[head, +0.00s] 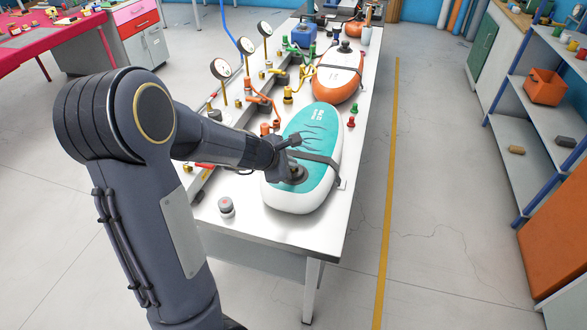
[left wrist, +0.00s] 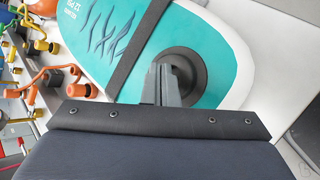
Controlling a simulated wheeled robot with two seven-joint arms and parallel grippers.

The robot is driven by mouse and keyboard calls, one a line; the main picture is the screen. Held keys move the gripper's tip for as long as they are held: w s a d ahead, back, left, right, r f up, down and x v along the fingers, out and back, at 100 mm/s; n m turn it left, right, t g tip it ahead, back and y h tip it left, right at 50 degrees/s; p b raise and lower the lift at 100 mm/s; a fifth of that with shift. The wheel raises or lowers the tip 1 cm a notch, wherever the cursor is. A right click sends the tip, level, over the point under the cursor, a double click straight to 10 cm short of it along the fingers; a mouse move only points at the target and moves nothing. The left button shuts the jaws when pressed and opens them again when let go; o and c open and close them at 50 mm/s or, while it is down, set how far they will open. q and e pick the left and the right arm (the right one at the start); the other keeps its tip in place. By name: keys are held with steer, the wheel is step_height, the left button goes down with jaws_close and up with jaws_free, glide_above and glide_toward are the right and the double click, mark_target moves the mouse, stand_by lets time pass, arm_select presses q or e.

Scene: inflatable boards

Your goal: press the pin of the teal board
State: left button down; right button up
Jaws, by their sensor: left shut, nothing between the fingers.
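The teal board (head: 310,133) lies on the white workbench, with a white rim and a dark strap (head: 318,158) across it. It also fills much of the left wrist view (left wrist: 130,62). Its round dark valve (head: 299,176) sits at the near end of the board, and the valve also shows in the left wrist view (left wrist: 193,63). My left gripper (head: 291,172) is shut and empty, with its fingertips over the valve. In the left wrist view its fingers (left wrist: 168,68) cover the middle of the valve, so the pin is hidden. I cannot tell whether they touch. My right gripper is not in view.
An orange board (head: 338,77) lies farther back on the workbench (head: 250,228). Gauges (head: 221,69), hoses and fittings line the left side of the bench. A small grey capped item (head: 226,206) stands near the front left. A shelf (head: 530,110) stands at the right across open floor.

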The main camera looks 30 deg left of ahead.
arm_select(q)
steer(key=shift+f, duration=0.15)
steer(key=shift+r+p, duration=0.85)
steer(key=shift+r, duration=0.15)
step_height(320, 180, up, 6)
steer(key=p, duration=0.6)
